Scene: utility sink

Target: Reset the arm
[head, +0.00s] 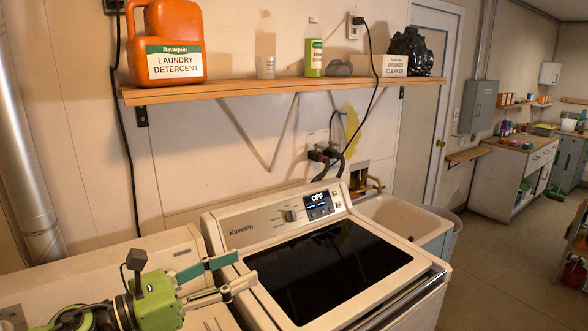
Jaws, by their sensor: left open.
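My left gripper (243,269) is at the lower left of the head view, on a green wrist. Its two fingers, one teal and one pale, point right and stand apart with nothing between them. The fingertips overlap the left front of the white washer (262,232) in the picture; I cannot tell the height gap or whether they touch it. My right gripper is out of view.
A wooden shelf (270,88) above the washer holds an orange detergent jug (170,40), a green-labelled bottle (313,55) and other items. A sink (400,222) stands right of the washer. A white appliance (105,270) is at left. Floor is open at right.

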